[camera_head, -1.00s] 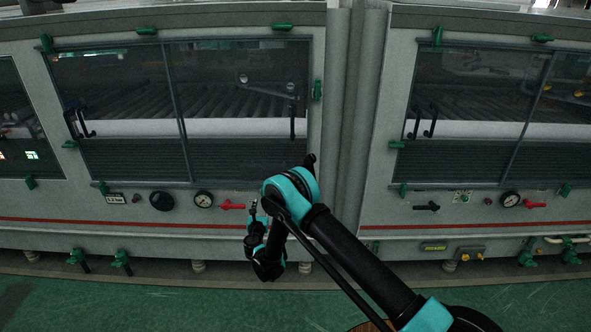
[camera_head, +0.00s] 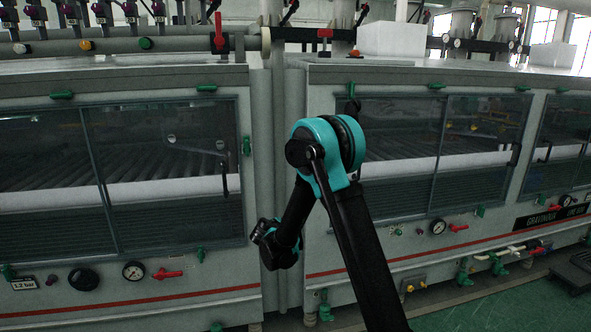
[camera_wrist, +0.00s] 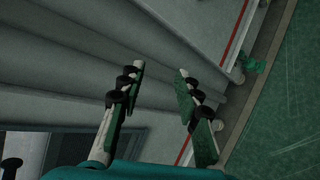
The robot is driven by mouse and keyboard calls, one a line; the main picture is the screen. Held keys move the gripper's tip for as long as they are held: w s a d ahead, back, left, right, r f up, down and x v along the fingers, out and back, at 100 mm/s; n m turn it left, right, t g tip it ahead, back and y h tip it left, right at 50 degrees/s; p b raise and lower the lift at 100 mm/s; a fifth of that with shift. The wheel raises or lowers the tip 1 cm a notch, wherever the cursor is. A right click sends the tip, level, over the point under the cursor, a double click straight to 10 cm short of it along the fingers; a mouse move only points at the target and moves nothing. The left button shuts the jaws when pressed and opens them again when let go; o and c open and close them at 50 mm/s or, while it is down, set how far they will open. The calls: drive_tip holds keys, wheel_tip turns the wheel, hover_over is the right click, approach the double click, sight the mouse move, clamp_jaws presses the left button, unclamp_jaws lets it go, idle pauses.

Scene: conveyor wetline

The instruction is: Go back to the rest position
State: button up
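My gripper (camera_wrist: 155,95) shows in the wrist view with its two fingers apart and nothing between them. Behind the fingers are the grey upright columns between two machine cabinets. In the head view my teal and black arm is folded, with its elbow up in front of the right cabinet (camera_head: 440,95) and its forearm hanging down. The wrist end hangs in front of the gap between the cabinets. The fingers cannot be made out in the head view.
The left cabinet (camera_head: 60,262) has windows, a gauge (camera_head: 133,271) and a red valve handle (camera_head: 166,273). A white box (camera_head: 392,40) stands on top of the right cabinet. Green floor (camera_head: 500,305) is open at the lower right, near a dark grate (camera_head: 575,275).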

drive_tip(key=s+d+r+m+g, duration=0.2)
drive_tip(key=s+d+m, duration=0.4)
drive_tip(key=s+d, duration=0.35)
drive_tip(key=s+d+r+m+g, duration=0.25)
drive_tip(key=s+d+m, duration=0.25)
drive_tip(key=s+d, duration=0.45)
drive_tip(key=s+d+f+m+g+y, duration=0.1)
drive_tip(key=s+m, duration=0.3)
drive_tip(key=s, duration=0.6)
drive_tip(key=s+d+f+m+g+y, duration=0.2)
drive_tip(key=s+d+f+m, duration=0.1)
drive_tip(key=s, duration=0.8)
drive_tip(key=shift+s+d+f+m, duration=0.2)
drive_tip(key=shift+f+m, duration=0.35)
drive_tip(key=shift+m, duration=0.65)
